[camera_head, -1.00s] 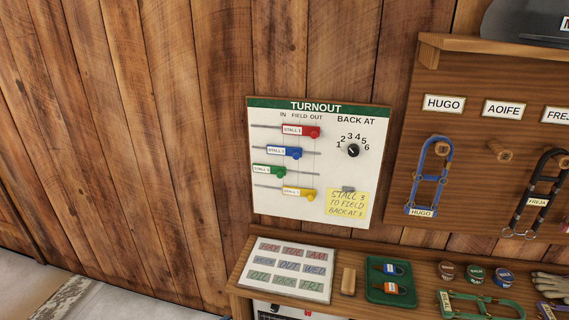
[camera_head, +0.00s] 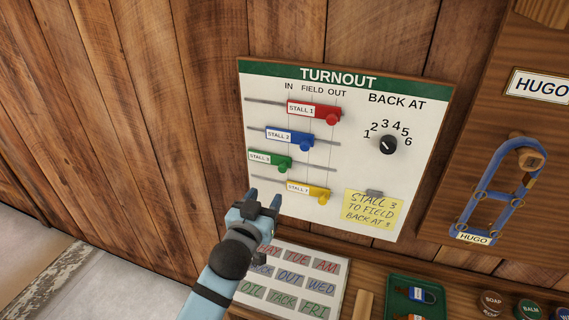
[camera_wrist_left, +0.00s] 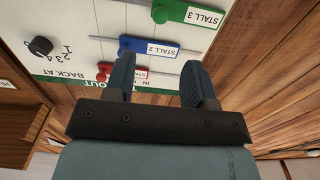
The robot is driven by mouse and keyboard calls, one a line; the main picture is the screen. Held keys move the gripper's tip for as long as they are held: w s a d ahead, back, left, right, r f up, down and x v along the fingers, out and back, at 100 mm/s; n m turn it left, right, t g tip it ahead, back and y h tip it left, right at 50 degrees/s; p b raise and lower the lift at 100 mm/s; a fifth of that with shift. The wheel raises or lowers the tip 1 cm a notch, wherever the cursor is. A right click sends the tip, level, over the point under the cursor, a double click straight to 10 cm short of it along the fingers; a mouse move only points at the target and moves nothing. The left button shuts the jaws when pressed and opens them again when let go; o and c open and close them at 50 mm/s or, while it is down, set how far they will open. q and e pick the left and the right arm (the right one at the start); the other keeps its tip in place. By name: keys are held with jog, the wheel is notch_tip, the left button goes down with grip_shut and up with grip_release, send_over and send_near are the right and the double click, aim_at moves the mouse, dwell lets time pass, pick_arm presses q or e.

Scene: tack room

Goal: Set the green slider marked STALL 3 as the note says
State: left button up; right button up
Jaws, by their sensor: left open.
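The white TURNOUT board (camera_head: 350,230) hangs on the plank wall. Its green slider (camera_head: 270,161), marked STALL 3, sits at the left of its rail, with its knob about under IN. It also shows upside down in the wrist view (camera_wrist_left: 188,12). The yellow note (camera_head: 373,211) reads "STALL 3 TO FIELD BACK AT 3". My left gripper (camera_head: 264,199) is open and empty, below and slightly left of the green slider and apart from it. In the wrist view, its fingers (camera_wrist_left: 158,72) appear in front of the board. My right gripper is out of view.
The red (camera_head: 313,111), blue (camera_head: 289,138) and yellow (camera_head: 307,190) sliders share the board, with a black dial (camera_head: 388,145) at right. A lettered panel (camera_head: 290,281) and a green tray (camera_head: 417,281) lie below. A blue halter (camera_head: 500,190) hangs at right.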

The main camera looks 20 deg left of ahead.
aim_at(282, 170)
pick_arm(q)
jog(key=w+p, duration=0.1)
jog(key=w, duration=1.1)
jog(key=shift+w+d, duration=0.2)
jog(key=shift+c, duration=1)
grip_shut()
